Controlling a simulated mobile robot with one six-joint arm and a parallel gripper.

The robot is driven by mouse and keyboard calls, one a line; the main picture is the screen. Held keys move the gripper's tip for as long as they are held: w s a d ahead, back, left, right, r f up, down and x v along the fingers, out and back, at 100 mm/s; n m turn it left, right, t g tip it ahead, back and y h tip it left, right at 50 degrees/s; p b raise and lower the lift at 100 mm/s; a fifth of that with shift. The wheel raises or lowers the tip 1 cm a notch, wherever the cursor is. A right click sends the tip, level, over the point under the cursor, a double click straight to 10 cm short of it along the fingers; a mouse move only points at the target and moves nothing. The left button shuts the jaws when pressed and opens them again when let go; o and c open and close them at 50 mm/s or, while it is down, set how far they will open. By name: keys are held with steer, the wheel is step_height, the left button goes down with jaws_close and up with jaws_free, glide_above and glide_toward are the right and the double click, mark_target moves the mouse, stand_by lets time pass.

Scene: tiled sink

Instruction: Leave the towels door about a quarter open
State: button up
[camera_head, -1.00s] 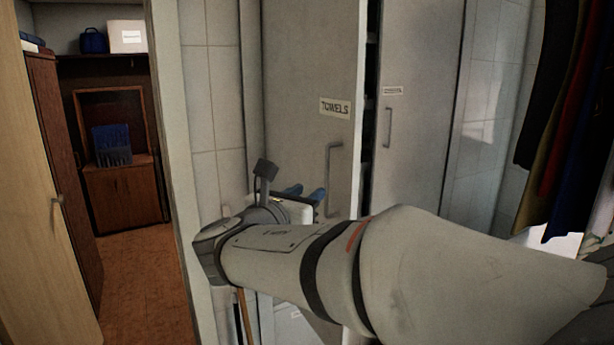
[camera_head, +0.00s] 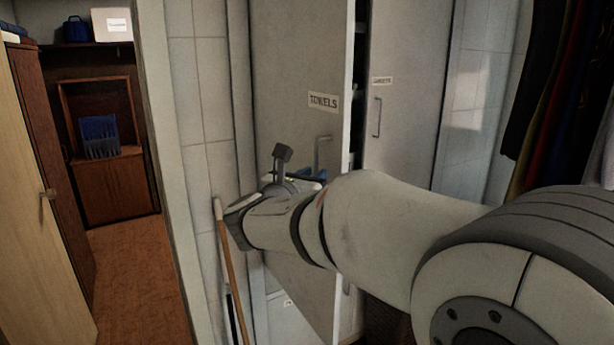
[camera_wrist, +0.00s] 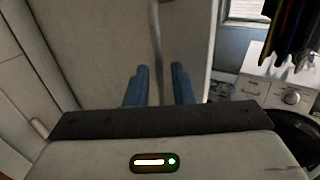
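The towels door (camera_head: 290,60) is a pale grey panel with a "TOWELS" label and a vertical bar handle (camera_head: 322,152). It stands ajar, its right edge out from the cabinet, with a dark gap beside it. My gripper (camera_head: 310,174) is at the door face near the handle, partly hidden behind my arm. In the wrist view, the blue fingers of my gripper (camera_wrist: 161,84) are apart, with the door (camera_wrist: 100,35) ahead. The handle (camera_wrist: 157,35) lines up between them, and I see no finger touching it.
A second labelled door (camera_head: 410,110) is closed to the right. A broom handle (camera_head: 228,265) leans on the tiles left of the towels door. Dark clothes (camera_head: 550,100) hang at right. A doorway opens at left.

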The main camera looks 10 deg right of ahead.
jaws_close()
